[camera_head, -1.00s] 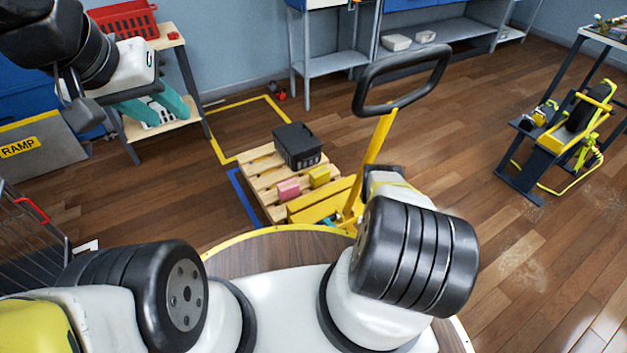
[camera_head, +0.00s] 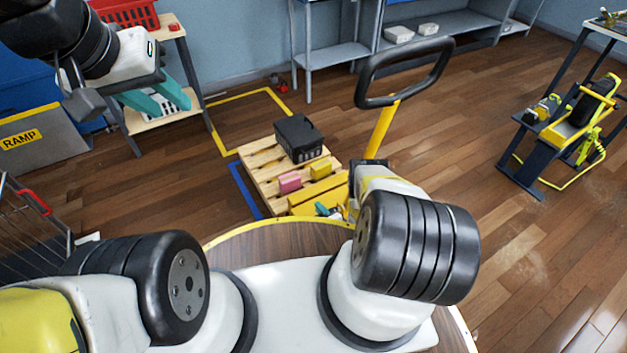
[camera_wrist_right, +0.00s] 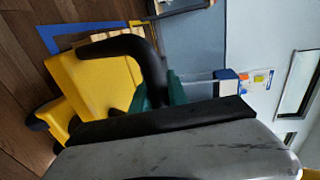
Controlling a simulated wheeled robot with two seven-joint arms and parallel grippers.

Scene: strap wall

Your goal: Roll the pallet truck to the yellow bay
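The pallet truck's yellow shaft (camera_head: 382,130) rises to a black loop handle (camera_head: 405,72) in the head view. Its yellow body (camera_head: 318,190) stands at the near end of a wooden pallet (camera_head: 262,165); it fills the left of the right wrist view (camera_wrist_right: 95,80). The yellow bay outline (camera_head: 218,135) lies on the floor beyond and left of the pallet. My left gripper (camera_head: 165,98) is raised at upper left, teal fingers apart, empty. My right gripper (camera_wrist_right: 158,92) has teal fingers beside a black curved bar; its grip is unclear. My right arm hides much of the truck.
A wooden stand (camera_head: 160,120) and a ramp board (camera_head: 40,140) are left. The right floor is clear before a yellow-black machine (camera_head: 570,125).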

